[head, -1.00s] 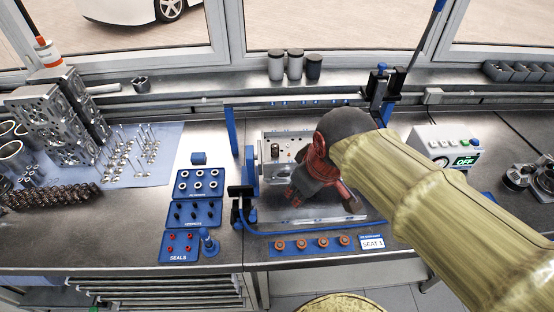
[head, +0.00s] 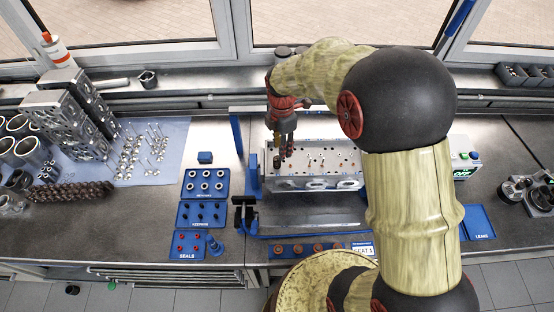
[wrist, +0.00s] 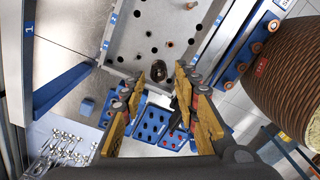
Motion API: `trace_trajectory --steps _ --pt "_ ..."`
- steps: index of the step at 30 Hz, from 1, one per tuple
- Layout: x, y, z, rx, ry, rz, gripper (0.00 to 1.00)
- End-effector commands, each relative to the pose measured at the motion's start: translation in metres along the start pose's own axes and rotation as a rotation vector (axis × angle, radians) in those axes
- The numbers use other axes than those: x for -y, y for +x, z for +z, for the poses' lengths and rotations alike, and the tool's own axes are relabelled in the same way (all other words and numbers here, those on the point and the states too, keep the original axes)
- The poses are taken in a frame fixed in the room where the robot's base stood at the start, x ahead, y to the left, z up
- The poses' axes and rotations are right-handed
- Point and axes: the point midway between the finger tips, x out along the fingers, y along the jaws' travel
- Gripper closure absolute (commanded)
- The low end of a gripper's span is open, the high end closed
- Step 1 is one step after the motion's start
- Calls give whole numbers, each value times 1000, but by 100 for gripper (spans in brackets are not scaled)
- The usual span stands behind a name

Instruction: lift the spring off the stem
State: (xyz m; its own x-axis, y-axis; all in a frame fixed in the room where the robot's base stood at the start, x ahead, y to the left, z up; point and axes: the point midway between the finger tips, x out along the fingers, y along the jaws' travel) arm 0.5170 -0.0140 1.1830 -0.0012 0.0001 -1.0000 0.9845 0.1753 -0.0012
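The spring (wrist: 158,70) is a dark coil standing near one end of the grey cylinder head (wrist: 150,22) in the wrist view. In the head view the spring (head: 277,162) is small and dark, at the left end of the cylinder head (head: 318,183), partly crowded by my fingers. My gripper (head: 285,153) points down above that end. In the wrist view my gripper (wrist: 160,80) is open, with its yellow fingers apart on either side of the spring in the picture. No contact with the spring shows. The stem inside the coil cannot be made out.
Blue posts of a fixture (head: 251,170) stand just left of the cylinder head. Blue trays (head: 206,182) of small parts lie further left. A blue strip with several copper-coloured pieces (head: 318,247) lies in front. Cylinder blocks and valves stand at the far left.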

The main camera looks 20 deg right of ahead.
Motion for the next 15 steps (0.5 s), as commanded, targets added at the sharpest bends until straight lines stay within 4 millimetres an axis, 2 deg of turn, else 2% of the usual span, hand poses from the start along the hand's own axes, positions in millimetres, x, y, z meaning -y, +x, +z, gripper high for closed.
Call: trace_trajectory --steps 11,15 --pt "-2 44 -13 0 1 -2 69" --pt "-3 60 -12 0 3 0 69"
